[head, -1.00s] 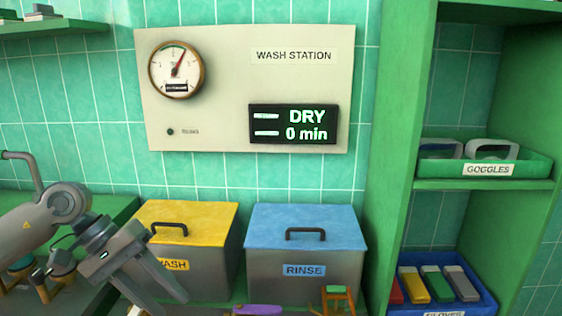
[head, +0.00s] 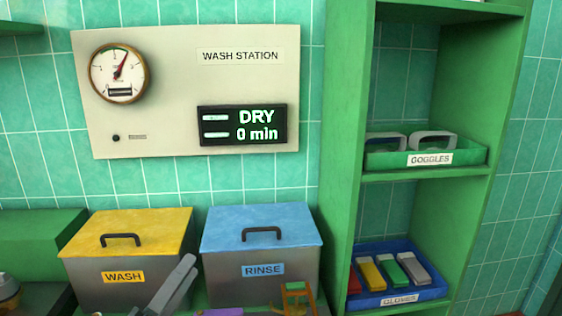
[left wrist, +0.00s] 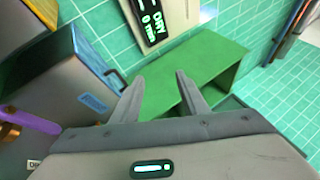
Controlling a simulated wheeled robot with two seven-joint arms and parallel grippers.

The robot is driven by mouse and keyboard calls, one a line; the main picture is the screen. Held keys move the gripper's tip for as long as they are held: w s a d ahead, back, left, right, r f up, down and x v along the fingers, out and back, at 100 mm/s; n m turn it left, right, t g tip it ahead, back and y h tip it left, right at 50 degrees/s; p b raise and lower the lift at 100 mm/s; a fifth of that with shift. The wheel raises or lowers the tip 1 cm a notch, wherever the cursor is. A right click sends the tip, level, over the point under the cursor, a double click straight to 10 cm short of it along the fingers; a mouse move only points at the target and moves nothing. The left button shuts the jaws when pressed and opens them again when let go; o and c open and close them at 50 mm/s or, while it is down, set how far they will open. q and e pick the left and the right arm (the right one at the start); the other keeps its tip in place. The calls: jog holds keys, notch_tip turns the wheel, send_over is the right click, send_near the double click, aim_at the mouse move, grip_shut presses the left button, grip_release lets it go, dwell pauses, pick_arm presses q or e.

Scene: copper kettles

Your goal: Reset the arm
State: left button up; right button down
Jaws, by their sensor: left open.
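My left gripper (head: 165,292) shows at the bottom of the head view, in front of the wash and rinse bins, with two grey fingers spread apart. In the left wrist view its fingers (left wrist: 158,95) are apart with nothing between them. Beyond them in that view is a green shelf unit (left wrist: 205,70). My right gripper is in neither view.
A yellow-lidded WASH bin (head: 125,285) and a blue-lidded RINSE bin (head: 262,285) stand against the tiled wall. A purple item (head: 222,312) and an orange-and-green item (head: 297,297) are in front. Right, the green shelves hold a goggles tray (head: 478,156) and blue gloves tray (head: 425,294).

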pick_arm(q)
jog(key=s+a+f+n+g+y, duration=0.2)
jog(key=s+f+n+y, duration=0.1)
jog(key=f+n, duration=0.4)
jog(key=s+a+f+n+g+y, duration=0.2)
jog(key=s+f+n+g+y, duration=0.15)
jog(key=f, duration=0.55)
jog(key=s+a+f+n+g+y, duration=0.2)
jog(key=f+n+y, duration=0.1)
jog(key=f+n, duration=0.35)
jog(key=s+d+f+n+g, duration=0.1)
jog(key=s+f+n+g, duration=0.3)
jog(key=s+f, duration=0.55)
jog(key=s+d+f+n+g, duration=0.1)
jog(key=s+f+n+g, duration=0.4)
jog(key=s, duration=0.8)
jog(key=w+d+f+t+h+b, duration=0.1)
jog(key=d+f+b, duration=0.1)
jog(key=f, duration=1.7)
jog(key=w+d+f+m+t+b, duration=0.1)
jog(key=f, duration=1.8)
jog(key=shift+d+f+m+h+b, duration=0.15)
jog(key=shift+d+m+h+b, duration=0.15)
jog(key=shift+d+h+b, duration=0.1)
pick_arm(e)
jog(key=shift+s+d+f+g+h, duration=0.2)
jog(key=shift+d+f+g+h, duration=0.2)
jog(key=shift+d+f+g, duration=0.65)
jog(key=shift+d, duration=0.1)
